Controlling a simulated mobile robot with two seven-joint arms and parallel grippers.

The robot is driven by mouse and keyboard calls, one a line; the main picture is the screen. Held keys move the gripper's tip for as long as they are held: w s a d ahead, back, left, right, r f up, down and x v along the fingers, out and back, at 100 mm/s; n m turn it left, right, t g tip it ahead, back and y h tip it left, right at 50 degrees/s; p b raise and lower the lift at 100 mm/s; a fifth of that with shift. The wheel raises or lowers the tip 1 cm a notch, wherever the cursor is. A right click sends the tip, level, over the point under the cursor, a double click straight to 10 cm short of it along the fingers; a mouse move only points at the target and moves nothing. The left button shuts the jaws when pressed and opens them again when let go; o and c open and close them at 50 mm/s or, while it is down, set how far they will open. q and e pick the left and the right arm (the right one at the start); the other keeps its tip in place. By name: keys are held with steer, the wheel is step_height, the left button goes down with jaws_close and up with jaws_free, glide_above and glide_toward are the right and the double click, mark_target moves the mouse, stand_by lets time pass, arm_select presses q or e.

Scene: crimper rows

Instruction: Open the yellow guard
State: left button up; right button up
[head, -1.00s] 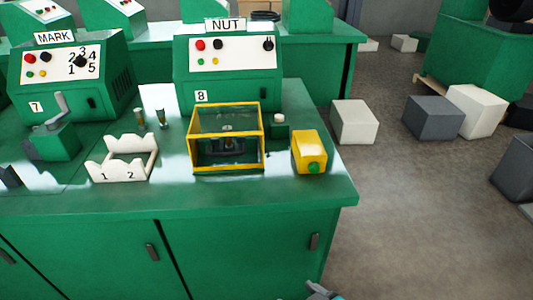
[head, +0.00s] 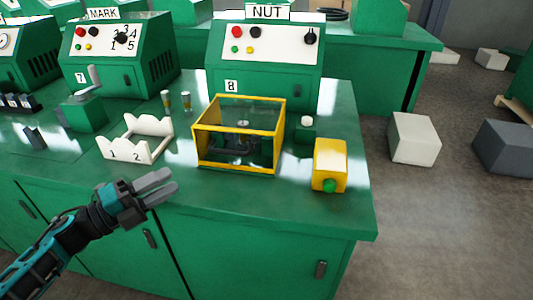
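The yellow guard (head: 239,135) is a box-shaped yellow frame with see-through panels. It stands on the green bench in front of the machine labelled NUT and 8. It looks closed around a dark fixture (head: 236,146), which shows dimly through the panels. My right gripper is not in view.
A yellow box with a green button (head: 329,165) stands right of the guard. A small green block with a white knob (head: 306,130) is behind it. A white numbered rack (head: 137,139) stands left of the guard. Bare bench lies between guard and front edge.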

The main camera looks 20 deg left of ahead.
arm_select(q)
steer(key=w+m, duration=0.1)
glide_toward(241, 136)
steer(key=shift+h, duration=0.3)
steer(key=w+d, duration=0.1)
steer(key=w+d+f, duration=0.1)
steer(key=w, duration=0.1)
steer(key=shift+w+d, duration=0.15)
steer(key=shift+d, duration=0.2)
steer(key=shift+c, duration=0.2)
jaws_close()
